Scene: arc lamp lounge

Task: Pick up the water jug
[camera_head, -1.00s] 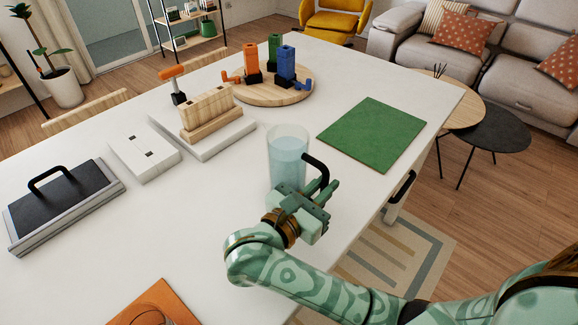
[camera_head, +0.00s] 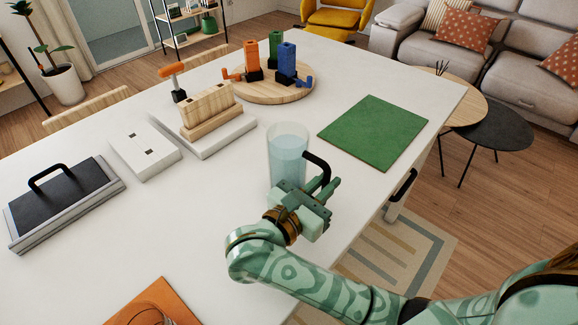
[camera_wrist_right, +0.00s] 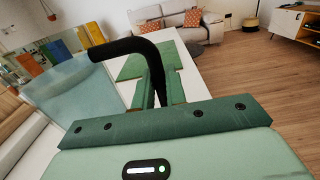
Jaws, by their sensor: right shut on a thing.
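The water jug (camera_head: 287,156) is a clear cylinder with bluish water and a black handle (camera_head: 319,167) on its right side. It appears upright on the white table, though its lower part is hidden by my right gripper. My right gripper (camera_head: 325,190) is shut on the jug's handle. In the right wrist view the black handle (camera_wrist_right: 150,62) passes between the green fingers (camera_wrist_right: 160,92), and the jug (camera_wrist_right: 72,95) fills the left side. My left gripper is not in view.
A green mat (camera_head: 373,133) lies right of the jug. A wooden block on a white base (camera_head: 218,137), a round board (camera_head: 268,93) with coloured pieces, a white box (camera_head: 145,150) and a black-handled plate (camera_head: 64,200) stand beyond and left. An orange mat (camera_head: 150,300) lies at the near edge.

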